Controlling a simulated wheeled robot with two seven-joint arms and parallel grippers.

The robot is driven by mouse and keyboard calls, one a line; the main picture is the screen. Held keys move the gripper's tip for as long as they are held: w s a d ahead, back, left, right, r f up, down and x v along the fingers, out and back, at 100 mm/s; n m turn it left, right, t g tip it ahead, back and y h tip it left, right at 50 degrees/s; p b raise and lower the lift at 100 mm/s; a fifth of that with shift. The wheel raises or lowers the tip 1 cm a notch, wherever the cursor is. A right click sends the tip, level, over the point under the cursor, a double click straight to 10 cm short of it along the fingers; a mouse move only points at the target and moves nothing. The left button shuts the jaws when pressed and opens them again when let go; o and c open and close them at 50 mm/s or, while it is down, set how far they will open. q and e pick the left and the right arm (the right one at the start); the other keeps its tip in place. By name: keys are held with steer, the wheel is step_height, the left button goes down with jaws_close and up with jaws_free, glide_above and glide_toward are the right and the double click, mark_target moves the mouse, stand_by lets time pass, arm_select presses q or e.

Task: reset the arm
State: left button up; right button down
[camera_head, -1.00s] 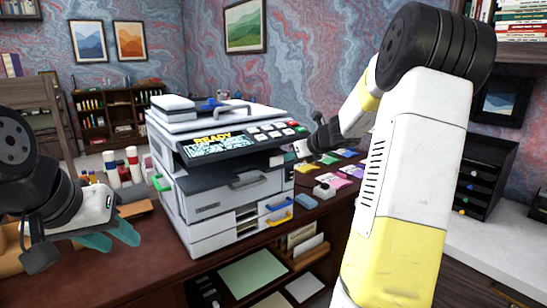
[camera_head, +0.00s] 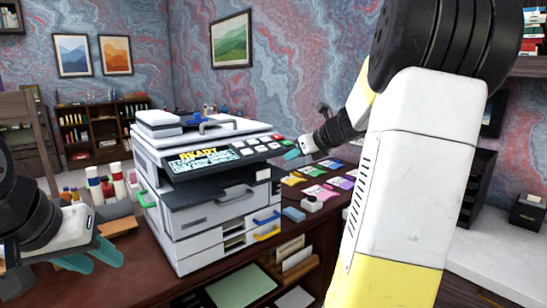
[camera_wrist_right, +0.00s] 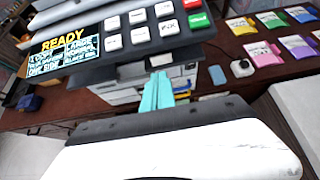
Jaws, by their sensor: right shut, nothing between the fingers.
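My right arm rises large in the right half of the head view. Its gripper (camera_head: 292,154) is shut and empty beside the right edge of the printer's button panel. In the right wrist view the teal fingers of the right gripper (camera_wrist_right: 157,92) lie together below the buttons, with nothing between them. My left gripper (camera_head: 93,258) is at the lower left of the head view, its two teal fingers spread apart with nothing seen between them. It hangs in front of the desk's left part.
A white printer (camera_head: 215,215) with a READY screen (camera_head: 197,158) stands on the dark desk (camera_head: 135,262). Right of it lie a blue eraser-like block (camera_head: 294,214), a small white device (camera_head: 312,204) and several coloured packets (camera_head: 319,192). Bottles (camera_head: 117,184) stand left of it.

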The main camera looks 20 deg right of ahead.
steer(key=s+a+n+g, duration=0.3)
steer(key=s+a+n, duration=0.8)
steer(key=a+n, duration=0.3)
steer(key=s+a+f+n+g+h, duration=0.1)
steer(key=s+f+n, duration=0.1)
steer(key=s+n, duration=0.6)
steer(key=s+a+f+n, duration=0.2)
steer(key=s+n, duration=0.7)
steer(key=n, duration=0.1)
steer(key=shift+a+f+n+g+h, duration=0.15)
steer(key=shift+f+n+g+h, duration=0.1)
steer(key=shift+n+g+h, duration=0.15)
